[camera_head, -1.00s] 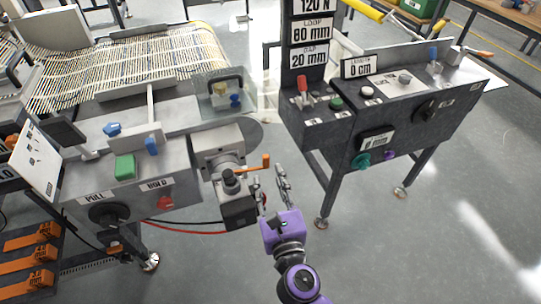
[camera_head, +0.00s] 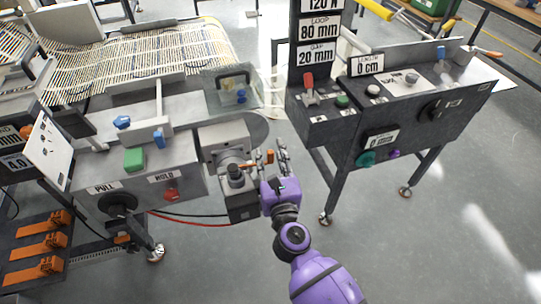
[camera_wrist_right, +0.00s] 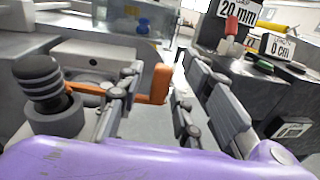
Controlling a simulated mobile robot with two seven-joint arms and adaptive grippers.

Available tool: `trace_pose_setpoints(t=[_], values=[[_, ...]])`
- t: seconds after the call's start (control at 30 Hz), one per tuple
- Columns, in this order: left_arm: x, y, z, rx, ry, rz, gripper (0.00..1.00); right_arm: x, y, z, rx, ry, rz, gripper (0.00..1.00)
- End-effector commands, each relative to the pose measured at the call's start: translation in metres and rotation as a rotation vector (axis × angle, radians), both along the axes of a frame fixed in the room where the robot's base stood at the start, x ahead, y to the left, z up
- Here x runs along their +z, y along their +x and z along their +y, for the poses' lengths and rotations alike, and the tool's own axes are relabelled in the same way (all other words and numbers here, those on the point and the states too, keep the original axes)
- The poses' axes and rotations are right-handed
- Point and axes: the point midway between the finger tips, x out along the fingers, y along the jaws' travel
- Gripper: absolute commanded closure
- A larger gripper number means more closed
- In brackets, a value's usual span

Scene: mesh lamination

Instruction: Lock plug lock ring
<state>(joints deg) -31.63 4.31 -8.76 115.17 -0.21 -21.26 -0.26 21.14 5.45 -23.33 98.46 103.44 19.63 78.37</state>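A black ridged plug (camera_head: 234,173) stands upright on the grey housing at the right end of the left machine. It also shows at the left of the right wrist view (camera_wrist_right: 40,82), seated in a dark grey collar (camera_wrist_right: 58,116). An orange lever (camera_wrist_right: 157,84) runs right from the collar and ends in an upright handle. My right gripper (camera_head: 273,157) is just right of the plug. Its fingers are apart, with the orange handle between them. The left finger crosses in front of the lever's arm; contact is unclear. My left gripper is not in view.
The left machine (camera_head: 150,185) carries blue and green knobs, a red knob and a black dial. A dark control cabinet (camera_head: 400,110) stands to the right, with free floor between. Red and black cables (camera_head: 190,220) run below the housing.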

Motion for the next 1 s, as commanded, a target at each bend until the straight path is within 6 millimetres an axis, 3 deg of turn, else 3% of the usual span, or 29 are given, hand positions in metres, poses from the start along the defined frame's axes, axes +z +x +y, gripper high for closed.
trace_pose_setpoints(t=[0.03, 0.27, 0.7, 1.0], values=[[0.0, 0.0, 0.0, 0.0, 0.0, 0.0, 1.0, 0.0, 0.0, 0.0, 0.0, 0.0, 0.0, 0.72], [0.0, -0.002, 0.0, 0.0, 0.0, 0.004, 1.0, 0.0, 0.0, 0.0, 0.0, 0.0, 0.0, 1.0], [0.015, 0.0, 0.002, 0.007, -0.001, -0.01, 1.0, 0.002, 0.008, 0.001, 0.13, -0.004, -0.002, 1.0], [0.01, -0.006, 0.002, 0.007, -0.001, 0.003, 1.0, 0.0, 0.008, 0.002, 0.146, -0.001, 0.0, 1.0]])
